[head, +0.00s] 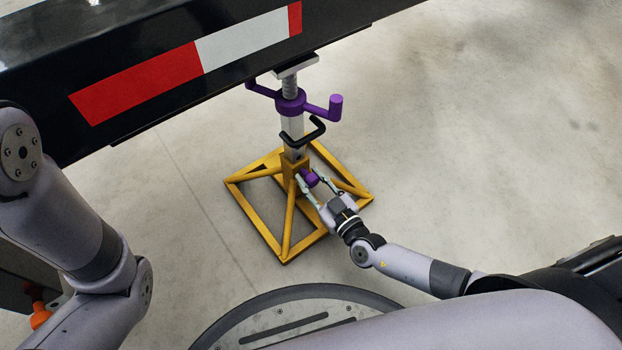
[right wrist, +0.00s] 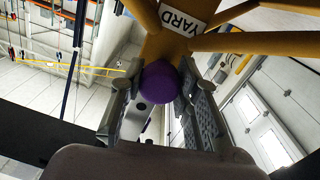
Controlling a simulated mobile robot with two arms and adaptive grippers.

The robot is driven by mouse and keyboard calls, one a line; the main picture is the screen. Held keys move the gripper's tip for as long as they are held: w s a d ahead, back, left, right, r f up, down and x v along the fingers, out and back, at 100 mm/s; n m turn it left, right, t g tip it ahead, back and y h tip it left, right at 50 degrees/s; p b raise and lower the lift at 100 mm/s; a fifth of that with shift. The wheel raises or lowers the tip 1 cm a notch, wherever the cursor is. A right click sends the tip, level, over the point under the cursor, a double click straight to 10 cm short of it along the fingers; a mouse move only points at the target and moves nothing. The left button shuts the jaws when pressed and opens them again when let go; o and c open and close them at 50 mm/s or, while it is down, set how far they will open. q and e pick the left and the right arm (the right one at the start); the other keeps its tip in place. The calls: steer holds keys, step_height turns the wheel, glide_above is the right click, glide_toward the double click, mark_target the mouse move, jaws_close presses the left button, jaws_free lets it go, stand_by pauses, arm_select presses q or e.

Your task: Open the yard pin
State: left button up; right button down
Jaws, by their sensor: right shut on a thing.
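The yard pin shows as a purple knob (head: 310,177) low on the yellow stand's post. My right gripper (head: 309,183) has its fingers on either side of this knob and is shut on it. In the right wrist view the round purple knob (right wrist: 160,82) sits between the two fingers (right wrist: 160,100), below a white "YARD" label (right wrist: 183,18) on the yellow frame. The pin's shaft is hidden behind the knob. My left gripper is not in view; only part of the left arm shows at the left of the head view.
The yellow stand (head: 240,205) stands on the concrete floor under a black trailer beam (head: 150,120) with red and white tape. A purple screw handle (head: 322,108) and a black bent handle (head: 310,133) stick out above the gripper. The floor to the right is clear.

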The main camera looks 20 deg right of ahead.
mark_target(315, 183)
steer(key=shift+f+b+v, duration=0.2)
steer(key=shift+b+v, duration=0.55)
steer(key=shift+v, duration=0.3)
steer(key=shift+s+d+r, duration=0.15)
steer(key=shift+s+d, duration=0.1)
steer(key=shift+s, duration=0.3)
steer(key=c, duration=1.2)
jaws_free()
steer(key=shift+s, duration=0.1)
steer(key=v, duration=1.2)
